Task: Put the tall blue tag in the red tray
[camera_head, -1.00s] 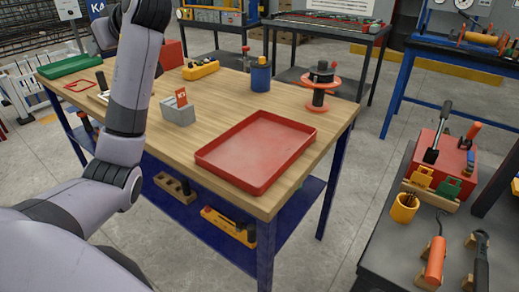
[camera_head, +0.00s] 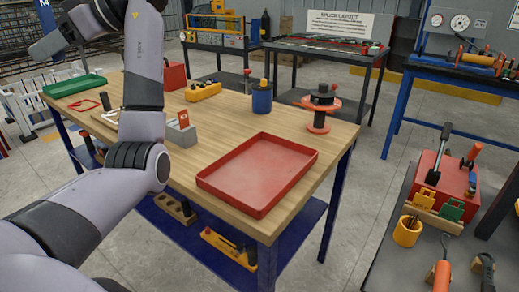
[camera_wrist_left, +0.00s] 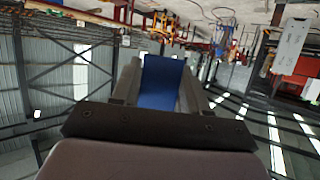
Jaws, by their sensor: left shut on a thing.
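The red tray (camera_head: 258,172) lies empty at the near right end of the wooden table. In the left wrist view a plain blue piece (camera_wrist_left: 160,83), which looks like the tall blue tag, sits between the two dark fingers. My left gripper (camera_head: 45,46) is shut on it. My right gripper is not in view.
On the wooden table (camera_head: 222,107) stand a grey block with a red tag (camera_head: 181,130), a green tray (camera_head: 74,86), a yellow block (camera_head: 203,91), a blue cup (camera_head: 262,98) and an orange spool (camera_head: 320,108). Table surface around the red tray is mostly clear.

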